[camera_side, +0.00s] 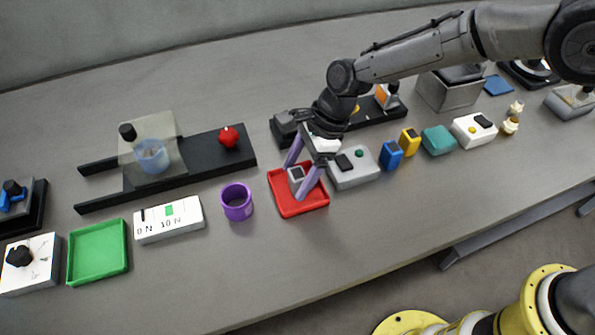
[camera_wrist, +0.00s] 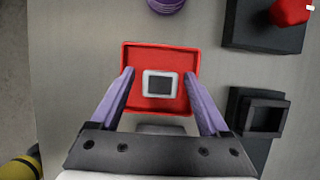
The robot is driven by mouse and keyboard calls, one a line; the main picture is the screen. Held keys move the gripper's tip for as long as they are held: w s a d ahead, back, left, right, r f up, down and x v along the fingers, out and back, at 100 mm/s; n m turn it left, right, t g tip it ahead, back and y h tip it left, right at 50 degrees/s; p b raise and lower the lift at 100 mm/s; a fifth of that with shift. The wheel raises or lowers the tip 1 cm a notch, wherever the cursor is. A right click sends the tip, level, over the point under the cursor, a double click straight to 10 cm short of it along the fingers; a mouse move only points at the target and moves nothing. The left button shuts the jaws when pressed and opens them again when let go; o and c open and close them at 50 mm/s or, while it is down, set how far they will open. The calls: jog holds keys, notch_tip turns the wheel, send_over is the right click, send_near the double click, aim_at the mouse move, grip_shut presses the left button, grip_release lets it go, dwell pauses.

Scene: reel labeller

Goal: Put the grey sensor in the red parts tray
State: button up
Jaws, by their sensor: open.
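The red parts tray (camera_side: 299,208) lies on the bench below my gripper, and it also shows in the wrist view (camera_wrist: 138,58). The grey sensor (camera_side: 296,174), a small box with a dark square face, is at the tray between my fingers; it also shows in the wrist view (camera_wrist: 160,83), within the tray's outline. My gripper (camera_side: 298,180) is open, with its purple fingers on either side of the sensor and a gap to it on both sides in the wrist view (camera_wrist: 161,75). I cannot tell whether the sensor touches the tray floor.
A purple cup (camera_side: 237,203) stands left of the tray. A grey box with a green button (camera_side: 353,168) stands close on its right. A white counter box (camera_side: 169,220) and a green tray (camera_side: 97,252) are further left. The bench in front is clear.

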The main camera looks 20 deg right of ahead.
jog(key=v, duration=1.2)
jog(key=shift+d+r, duration=0.1)
jog(key=shift+r, duration=0.1)
jog(key=s+d+r+n+t, duration=0.1)
jog(key=s+d+r+n, duration=0.2)
jog(key=d, duration=0.3)
jog(key=s+d+r+n+t+h, duration=0.1)
jog(key=s+d+r+n, duration=0.15)
jog(key=d, duration=0.35)
jog(key=s+d+r+n+t, duration=0.1)
jog(key=s+d+r+n, duration=0.25)
jog(key=d, duration=0.25)
jog(key=s+d+f+n+t+h, duration=0.2)
jog(key=s+d+n, duration=0.7)
jog(key=s, duration=0.7)
jog(key=d+h, duration=0.1)
jog(key=d, duration=0.2)
jog(key=shift+d+f+t, duration=0.15)
jog(key=shift+t, duration=0.15)
